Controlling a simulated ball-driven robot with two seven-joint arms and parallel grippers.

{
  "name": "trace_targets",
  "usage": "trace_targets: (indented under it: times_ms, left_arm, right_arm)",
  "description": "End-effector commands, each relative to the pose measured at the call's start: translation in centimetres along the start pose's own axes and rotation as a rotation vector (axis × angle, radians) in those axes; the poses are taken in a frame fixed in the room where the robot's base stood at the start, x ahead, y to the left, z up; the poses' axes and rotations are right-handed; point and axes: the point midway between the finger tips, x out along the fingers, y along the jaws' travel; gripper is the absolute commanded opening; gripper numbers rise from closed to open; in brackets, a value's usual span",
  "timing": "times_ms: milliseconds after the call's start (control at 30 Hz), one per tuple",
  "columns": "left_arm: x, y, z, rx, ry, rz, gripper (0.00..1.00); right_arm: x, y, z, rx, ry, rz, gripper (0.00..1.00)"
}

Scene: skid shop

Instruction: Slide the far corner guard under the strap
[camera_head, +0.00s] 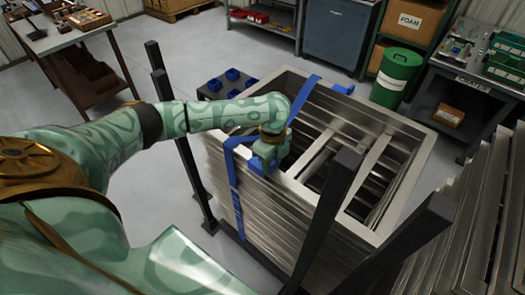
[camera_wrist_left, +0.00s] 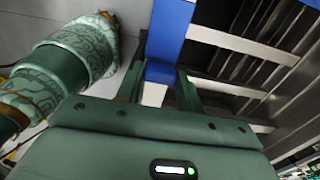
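My left gripper (camera_head: 264,158) is at the left rim of the tall stack of metal frames (camera_head: 290,200). In the left wrist view its fingers (camera_wrist_left: 160,90) stand on both sides of a blue corner guard (camera_wrist_left: 160,72) and appear to touch it. This guard also shows below the gripper in the head view (camera_head: 257,168). The blue strap (camera_head: 236,195) runs up the stack's left side, and a length (camera_head: 304,92) crosses near the far rim. Another blue piece (camera_head: 344,89) sits on the far rim. The guard's contact with the strap is unclear. My right gripper is not in view.
Dark upright posts (camera_head: 185,140) stand around the stack. Several blue pieces (camera_head: 232,74) lie on a dark surface behind it. A green drum (camera_head: 397,75) and a workbench (camera_head: 470,75) stand at the right. More metal frames (camera_head: 480,220) are stacked at right.

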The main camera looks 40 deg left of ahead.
Motion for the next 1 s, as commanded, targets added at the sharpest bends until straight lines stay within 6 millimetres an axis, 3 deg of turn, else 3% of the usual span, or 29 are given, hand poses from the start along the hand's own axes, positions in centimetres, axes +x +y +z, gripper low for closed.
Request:
trace_targets:
  times_ms: [267,700,1000]
  left_arm:
    - [0.0,0.0,0.3,-0.002,-0.001,0.001,0.20]
    - [0.0,0.1,3.8,-0.002,-0.002,0.002,0.20]
    - [0.0,0.0,4.1,-0.001,-0.001,0.001,0.20]
  right_arm:
    - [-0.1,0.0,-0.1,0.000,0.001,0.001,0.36]
    - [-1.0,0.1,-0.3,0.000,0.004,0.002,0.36]
    - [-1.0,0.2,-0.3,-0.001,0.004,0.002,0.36]
